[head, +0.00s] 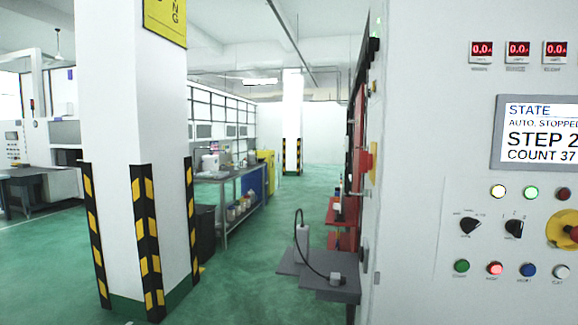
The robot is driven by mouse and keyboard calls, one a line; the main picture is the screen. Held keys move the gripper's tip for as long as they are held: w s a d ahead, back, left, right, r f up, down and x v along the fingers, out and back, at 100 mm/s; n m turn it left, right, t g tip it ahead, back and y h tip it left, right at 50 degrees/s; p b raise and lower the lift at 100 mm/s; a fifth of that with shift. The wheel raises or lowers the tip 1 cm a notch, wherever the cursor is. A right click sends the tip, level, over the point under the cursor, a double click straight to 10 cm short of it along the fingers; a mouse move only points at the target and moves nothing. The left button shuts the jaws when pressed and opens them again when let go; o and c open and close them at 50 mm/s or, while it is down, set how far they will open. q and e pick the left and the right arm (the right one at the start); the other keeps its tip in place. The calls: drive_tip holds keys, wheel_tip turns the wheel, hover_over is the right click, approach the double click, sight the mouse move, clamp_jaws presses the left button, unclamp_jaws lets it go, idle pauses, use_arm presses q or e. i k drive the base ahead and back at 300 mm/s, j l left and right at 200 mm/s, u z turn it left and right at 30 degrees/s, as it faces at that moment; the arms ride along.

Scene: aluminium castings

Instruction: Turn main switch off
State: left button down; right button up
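A white control cabinet (420,150) fills the right side of the head view. On its front, a round yellow plate (556,229) with a red knob (573,233) is cut off by the right picture edge. Two black rotary selectors (470,226) sit to its left. On the cabinet's narrow left side, a yellow and red fitting (368,160) is seen almost edge-on. I cannot tell which control is the main switch or how it is set. Neither of my grippers shows.
A display (540,132) reads STATE, AUTO, STOPPED. A grey shelf (318,284) with a cabled device juts out left of the cabinet. A white pillar (140,120) with striped guards stands at left. Green floor (245,265) between them is clear.

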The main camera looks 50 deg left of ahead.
sight(366, 158)
drive_tip(key=j+u, duration=0.65)
drive_tip(key=j, duration=0.15)
